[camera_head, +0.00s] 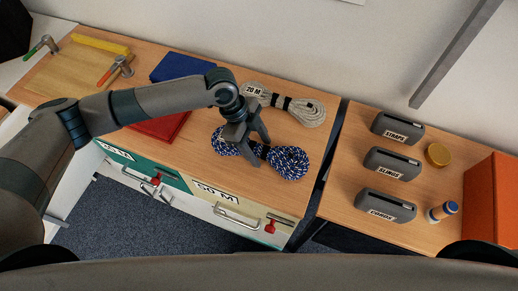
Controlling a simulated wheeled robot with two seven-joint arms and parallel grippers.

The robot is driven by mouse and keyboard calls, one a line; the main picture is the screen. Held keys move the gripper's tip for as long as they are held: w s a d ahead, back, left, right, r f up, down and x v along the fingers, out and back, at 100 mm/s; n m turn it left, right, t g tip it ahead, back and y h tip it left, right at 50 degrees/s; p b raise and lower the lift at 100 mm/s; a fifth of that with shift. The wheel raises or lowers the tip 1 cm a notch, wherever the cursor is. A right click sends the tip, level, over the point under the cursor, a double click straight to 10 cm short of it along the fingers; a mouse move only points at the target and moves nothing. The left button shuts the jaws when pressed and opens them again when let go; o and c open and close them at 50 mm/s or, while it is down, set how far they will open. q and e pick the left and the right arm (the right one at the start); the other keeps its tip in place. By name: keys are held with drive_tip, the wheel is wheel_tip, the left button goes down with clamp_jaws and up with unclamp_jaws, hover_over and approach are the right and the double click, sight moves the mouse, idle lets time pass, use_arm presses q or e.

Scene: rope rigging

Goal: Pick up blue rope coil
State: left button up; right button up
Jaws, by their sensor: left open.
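The blue rope coil (287,162), blue with white flecks and a dark band round its middle, lies on the wooden worktop near its front edge. My left gripper (258,152) is over the coil's middle, fingers pointing down. Its fingers are open, and part of the coil is hidden behind them. Whether the fingers touch the rope I cannot tell. My right gripper is not in view.
A pale rope coil (300,108) tagged 20 M lies just behind. A blue book-like item (183,66) and a red one (160,127) lie left. Grey labelled boxes (393,163) stand on the right table, beyond a gap. Drawers (225,203) sit below the front edge.

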sight(265, 149)
use_arm(q)
clamp_jaws()
drive_tip(key=shift+r, duration=0.25)
drive_tip(key=shift+w+r+b, duration=0.1)
drive_tip(key=shift+r+b, duration=0.45)
drive_tip(key=shift+r, duration=0.1)
wheel_tip(265, 149, up, 2)
drive_tip(key=shift+d+r+b, duration=0.1)
drive_tip(key=shift+r+b, duration=0.1)
drive_tip(key=shift+b, duration=0.45)
drive_tip(key=s+d+r+b, duration=0.3)
drive_tip(key=s+r, duration=0.4)
drive_tip(key=s, duration=0.4)
drive_tip(key=shift+d, duration=0.7)
